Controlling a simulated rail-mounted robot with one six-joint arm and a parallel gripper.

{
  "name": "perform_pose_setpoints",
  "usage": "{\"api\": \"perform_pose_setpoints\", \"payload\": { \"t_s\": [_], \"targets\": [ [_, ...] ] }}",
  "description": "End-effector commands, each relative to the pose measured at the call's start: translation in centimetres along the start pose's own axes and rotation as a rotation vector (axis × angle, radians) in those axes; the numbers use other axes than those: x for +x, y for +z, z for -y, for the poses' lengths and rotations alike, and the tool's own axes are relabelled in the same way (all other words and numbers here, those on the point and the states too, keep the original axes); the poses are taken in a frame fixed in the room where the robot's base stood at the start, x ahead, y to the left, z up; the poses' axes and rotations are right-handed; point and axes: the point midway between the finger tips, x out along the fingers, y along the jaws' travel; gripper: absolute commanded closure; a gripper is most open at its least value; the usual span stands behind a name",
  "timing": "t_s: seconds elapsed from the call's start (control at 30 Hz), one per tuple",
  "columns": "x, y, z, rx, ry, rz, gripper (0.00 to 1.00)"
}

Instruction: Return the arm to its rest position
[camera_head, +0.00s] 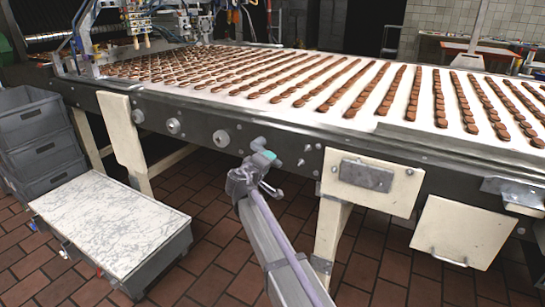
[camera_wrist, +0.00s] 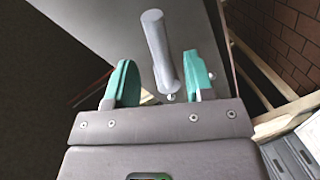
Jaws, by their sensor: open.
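My gripper (camera_head: 265,158) is at the end of my raised arm, in front of the conveyor's dark side rail in the head view. In the wrist view, its two teal fingers (camera_wrist: 160,78) stand apart. A grey cylinder (camera_wrist: 158,50) shows in the gap between them and looks like part of the machine's side. I cannot tell how far it is from the fingers. No grasped object is visible.
The conveyor (camera_head: 335,140) carries rows of brown cookies (camera_head: 355,100) on a white belt. Cream legs and panels (camera_head: 380,182) stand close to my arm. Stacked grey crates (camera_head: 35,145) and a marble-topped box (camera_head: 110,215) are at left. Tiled floor (camera_head: 215,250) lies open between.

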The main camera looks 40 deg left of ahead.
Motion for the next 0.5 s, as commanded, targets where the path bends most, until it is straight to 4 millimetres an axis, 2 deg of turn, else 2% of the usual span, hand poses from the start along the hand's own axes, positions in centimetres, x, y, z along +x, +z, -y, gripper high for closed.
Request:
{"api": "perform_pose_setpoints", "payload": {
  "t_s": [0.03,0.1,0.2,0.5],
  "targets": [
    [-1.6,0.1,-0.3,0.000,-0.001,-0.002,0.51],
    [-3.0,0.1,-0.2,0.001,-0.001,-0.001,0.51],
    [-4.1,0.0,-0.1,0.001,-0.001,-0.001,0.51],
    [-4.2,0.0,0.0,0.001,0.000,0.000,0.51]
  ]
}}
